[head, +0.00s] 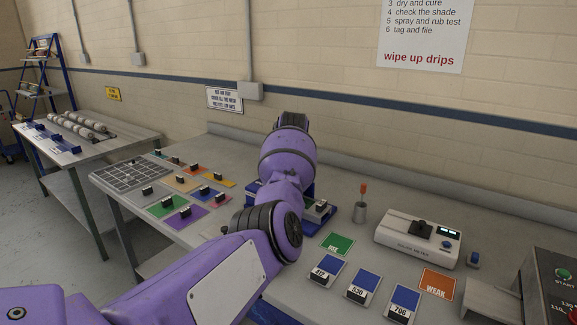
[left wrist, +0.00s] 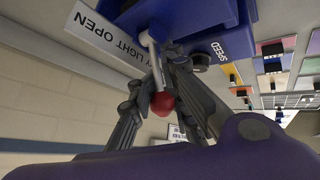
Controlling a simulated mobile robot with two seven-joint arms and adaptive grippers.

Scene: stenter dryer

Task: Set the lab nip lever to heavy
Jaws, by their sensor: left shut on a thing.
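The lab nip lever is a thin silver rod with a red ball knob (left wrist: 162,103) in the left wrist view. It comes out of a blue machine (left wrist: 205,22), which bears a SPEED label and a knob. My left gripper (left wrist: 158,73) is shut on the lever, its fingers on both sides of the rod and knob. A white label strip (left wrist: 105,38) beside the lever reads "LIGHT" and "OPEN" in part; the rest is cut off. In the head view my purple left arm hides the lever and gripper, and only parts of the blue machine (head: 328,214) show. My right gripper is not in view.
Coloured swatches (head: 167,205) lie left.

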